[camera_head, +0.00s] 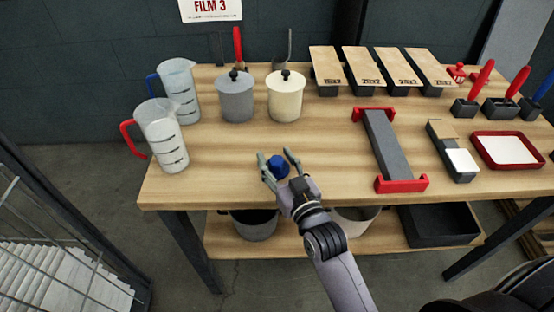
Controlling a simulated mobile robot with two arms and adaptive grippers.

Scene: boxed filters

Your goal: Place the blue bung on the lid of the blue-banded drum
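A small blue piece, seemingly the blue bung (278,166), is at the front middle of the wooden table. My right gripper (277,158) reaches in from the front, its two fingers spread on either side of the blue piece. The fingers look open, and I see no clear contact with it. Whether it rests on the table is hard to tell. I see no blue-banded drum in this view. My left gripper is not in view.
Two measuring jugs (162,136) stand at the left of the table (225,190), with a grey canister (236,97) and a cream canister (286,98) behind. A red-ended grey holder (384,145) and a red tray (507,151) lie to the right. Bare wood surrounds the gripper.

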